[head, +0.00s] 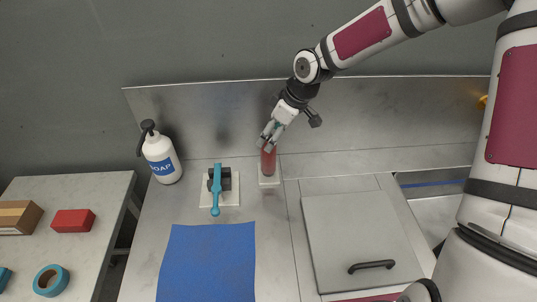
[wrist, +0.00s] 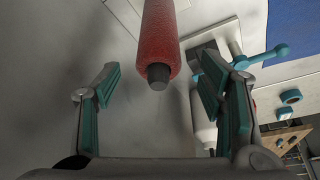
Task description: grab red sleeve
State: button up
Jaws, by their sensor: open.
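The red sleeve (head: 268,161) stands upright on a small white base plate (head: 269,181) at the back of the metal counter. In the wrist view the red sleeve (wrist: 160,42) hangs in from the top, with a dark grey peg end (wrist: 158,76) showing beyond it. My gripper (head: 268,142) is at the sleeve's upper end in the head view and hides part of it. In the wrist view its two teal-padded fingers (wrist: 158,85) are spread wide, one on each side of the sleeve's line. Neither finger visibly touches it.
A blue-handled valve (head: 216,188) on a white plate stands just left of the sleeve. A soap bottle (head: 161,155) is further left. A blue mat (head: 207,262) lies in front. A metal backsplash (head: 215,118) rises close behind. A lidded panel (head: 357,235) is to the right.

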aim_at(268, 155)
jog(key=shift+d+p+x, duration=0.2)
jog(key=shift+p+x, duration=0.15)
jog(key=shift+x, duration=3.5)
jog(key=shift+s, duration=0.1)
jog(key=c, duration=1.3)
